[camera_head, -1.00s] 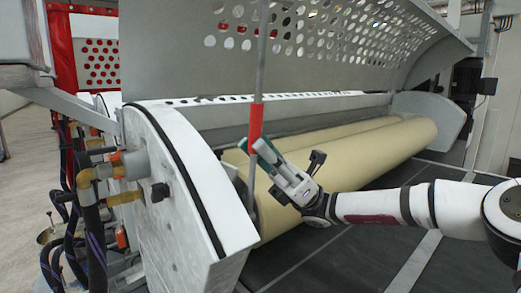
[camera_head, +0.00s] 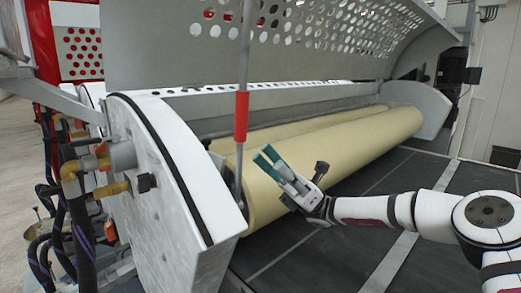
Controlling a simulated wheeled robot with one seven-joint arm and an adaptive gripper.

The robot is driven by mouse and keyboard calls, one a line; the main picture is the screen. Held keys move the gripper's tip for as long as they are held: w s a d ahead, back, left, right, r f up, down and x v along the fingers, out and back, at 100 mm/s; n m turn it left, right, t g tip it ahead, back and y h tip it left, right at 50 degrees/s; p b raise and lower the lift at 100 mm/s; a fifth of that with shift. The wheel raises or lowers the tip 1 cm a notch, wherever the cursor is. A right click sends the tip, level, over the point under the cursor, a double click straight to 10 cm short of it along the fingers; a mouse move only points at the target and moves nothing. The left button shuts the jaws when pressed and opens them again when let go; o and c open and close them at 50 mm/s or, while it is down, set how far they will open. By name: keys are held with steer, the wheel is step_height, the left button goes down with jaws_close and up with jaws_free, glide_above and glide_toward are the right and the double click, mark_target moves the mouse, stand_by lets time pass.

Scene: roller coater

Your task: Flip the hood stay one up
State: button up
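The hood stay (camera_head: 244,65) is a thin grey rod with a red sleeve (camera_head: 241,117). It stands upright, from beside the white end plate (camera_head: 170,180) at its foot up past the perforated hood (camera_head: 150,45), which is raised. Its top is cut off by the picture edge. My gripper (camera_head: 264,156), with teal finger pads, is just right of the rod and below the red sleeve, in front of the beige roller. The fingers look slightly apart with nothing between them. A gap shows between them and the rod.
Two long beige rollers (camera_head: 340,160) run away to the right behind my gripper. Hoses and brass fittings (camera_head: 85,170) crowd the left side. The dark floor plates (camera_head: 330,255) at the front right are clear apart from my arm.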

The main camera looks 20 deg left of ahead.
steer(key=v, duration=0.3)
steer(key=shift+f, duration=0.1)
steer(key=s+d+f+t+h, duration=0.3)
steer(key=s+t, duration=0.3)
steer(key=t, duration=0.2)
steer(key=s+d+f+t+h, duration=0.2)
steer(key=s+f+t+h, duration=0.25)
steer(key=t, duration=0.35)
steer(key=s+d+n+t+h, duration=0.1)
steer(key=s+d+t, duration=0.3)
steer(key=d, duration=0.5)
steer(key=s+d+n+t+h, duration=0.1)
steer(key=s+d+t+h, duration=0.2)
steer(key=d, duration=0.6)
steer(key=s+d+n+t+h, duration=0.2)
steer(key=s+d+t, duration=0.3)
steer(key=d, duration=0.4)
steer(key=shift+d+t, duration=0.3)
steer(key=shift+d, duration=0.1)
